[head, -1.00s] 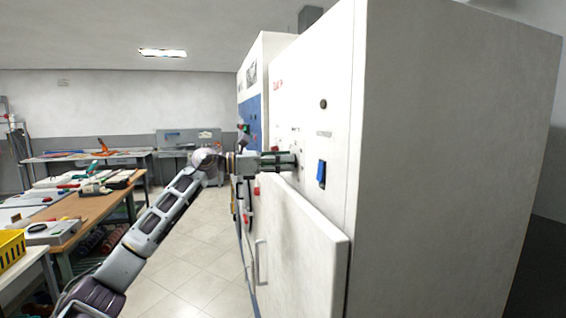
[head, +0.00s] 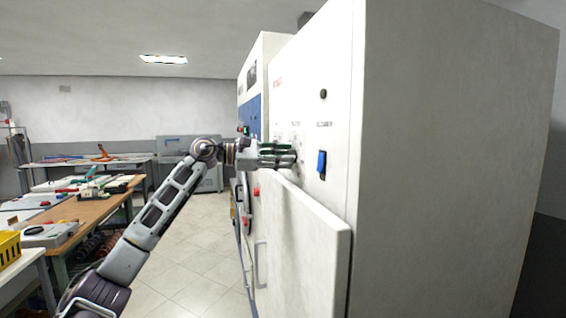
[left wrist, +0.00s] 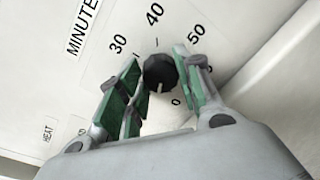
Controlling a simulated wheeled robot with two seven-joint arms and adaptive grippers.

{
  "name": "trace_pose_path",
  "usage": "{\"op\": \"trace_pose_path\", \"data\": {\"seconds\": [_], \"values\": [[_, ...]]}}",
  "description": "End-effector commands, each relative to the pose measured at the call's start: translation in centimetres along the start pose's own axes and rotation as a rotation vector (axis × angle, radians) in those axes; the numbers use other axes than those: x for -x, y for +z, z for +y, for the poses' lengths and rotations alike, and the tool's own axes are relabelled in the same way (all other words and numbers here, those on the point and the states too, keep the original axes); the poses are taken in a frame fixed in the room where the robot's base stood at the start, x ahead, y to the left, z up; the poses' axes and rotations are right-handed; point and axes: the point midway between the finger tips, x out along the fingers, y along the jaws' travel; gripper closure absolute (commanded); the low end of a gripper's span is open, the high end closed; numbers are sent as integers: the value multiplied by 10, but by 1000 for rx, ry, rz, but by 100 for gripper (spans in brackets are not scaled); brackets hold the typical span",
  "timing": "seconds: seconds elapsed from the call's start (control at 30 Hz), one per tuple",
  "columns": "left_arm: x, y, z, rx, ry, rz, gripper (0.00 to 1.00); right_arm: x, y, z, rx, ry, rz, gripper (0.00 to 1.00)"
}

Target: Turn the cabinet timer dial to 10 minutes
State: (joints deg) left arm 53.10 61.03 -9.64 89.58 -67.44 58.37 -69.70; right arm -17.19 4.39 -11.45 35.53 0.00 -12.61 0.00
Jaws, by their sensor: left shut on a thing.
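The white cabinet (head: 440,150) fills the right of the head view. Its black timer dial (left wrist: 158,75) shows in the left wrist view, with printed 30, 40, 50 and 0 around it and a MINUTES label (left wrist: 83,27). A short white mark on the dial points down in that picture, towards the side between my fingers. My left gripper (head: 292,154) reaches the cabinet front from the left. In the left wrist view its green-padded fingers (left wrist: 159,65) are shut on the dial, one side each. In the head view the fingers hide the dial. My right gripper is not in view.
A blue switch (head: 321,163) and a round black knob (head: 323,94) are on the cabinet front, right of my gripper. A white door panel (head: 305,250) stands out below it. Workbenches (head: 105,210) with tools are at left; the floor between is clear.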

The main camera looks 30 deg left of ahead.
Motion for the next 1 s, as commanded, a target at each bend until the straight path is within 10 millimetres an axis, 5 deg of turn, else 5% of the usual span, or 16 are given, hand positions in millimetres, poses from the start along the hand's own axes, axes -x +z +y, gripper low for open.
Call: {"op": "trace_pose_path", "data": {"seconds": [0.4, 0.9, 0.93, 1.0], "values": [[0, 1, 0, -230, 2, 18, 89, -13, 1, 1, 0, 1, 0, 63], [0, 1, 0, -259, 1, 22, 89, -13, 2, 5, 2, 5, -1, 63], [0, 1, 0, -259, 1, 22, 64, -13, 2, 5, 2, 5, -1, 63], [0, 1, 0, -258, 1, 22, 55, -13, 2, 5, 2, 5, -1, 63]]}}
